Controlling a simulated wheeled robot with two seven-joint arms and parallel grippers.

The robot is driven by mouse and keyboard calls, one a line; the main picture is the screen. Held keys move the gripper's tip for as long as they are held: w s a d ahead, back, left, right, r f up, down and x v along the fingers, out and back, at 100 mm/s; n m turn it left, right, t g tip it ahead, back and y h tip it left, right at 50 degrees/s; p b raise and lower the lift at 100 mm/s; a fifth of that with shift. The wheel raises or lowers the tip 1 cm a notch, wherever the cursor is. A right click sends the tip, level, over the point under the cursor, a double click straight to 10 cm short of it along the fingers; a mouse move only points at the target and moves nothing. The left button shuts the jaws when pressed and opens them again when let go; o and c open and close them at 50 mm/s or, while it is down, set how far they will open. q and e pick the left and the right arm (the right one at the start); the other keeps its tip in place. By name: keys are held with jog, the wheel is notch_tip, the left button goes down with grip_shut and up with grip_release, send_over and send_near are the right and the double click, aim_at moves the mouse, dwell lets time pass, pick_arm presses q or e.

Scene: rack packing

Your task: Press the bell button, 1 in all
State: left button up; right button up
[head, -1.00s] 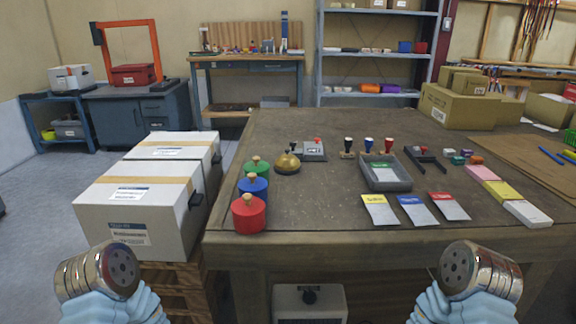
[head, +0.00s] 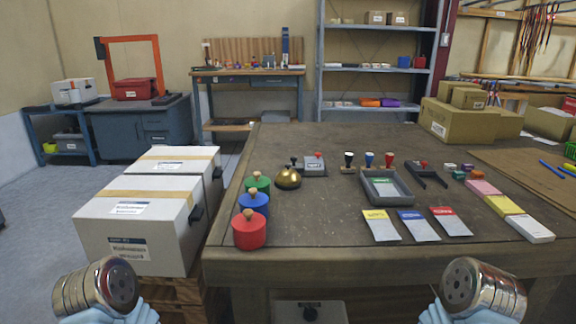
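A gold dome bell (head: 288,178) with a dark button on top (head: 293,161) stands on the table, left of its middle and behind the coloured pots. Nothing touches it. Two arm ends of mine show at the bottom of the head view, the left one (head: 118,284) at the lower left and the right one (head: 461,284) at the lower right. Both are in front of the table's near edge and far from the bell. I see only round metal ends with no fingers, so I cannot tell whether either gripper is open or shut.
Green (head: 260,184), blue (head: 256,204) and red (head: 249,232) pots with wooden knobs line the table's left edge, near the bell. A grey device (head: 313,170) stands behind the bell. Stamps (head: 370,159), a grey tray (head: 400,194) and cards (head: 381,226) lie to the right. White boxes (head: 150,240) stand left.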

pick_arm(q)
grip_shut()
dwell(1.4)
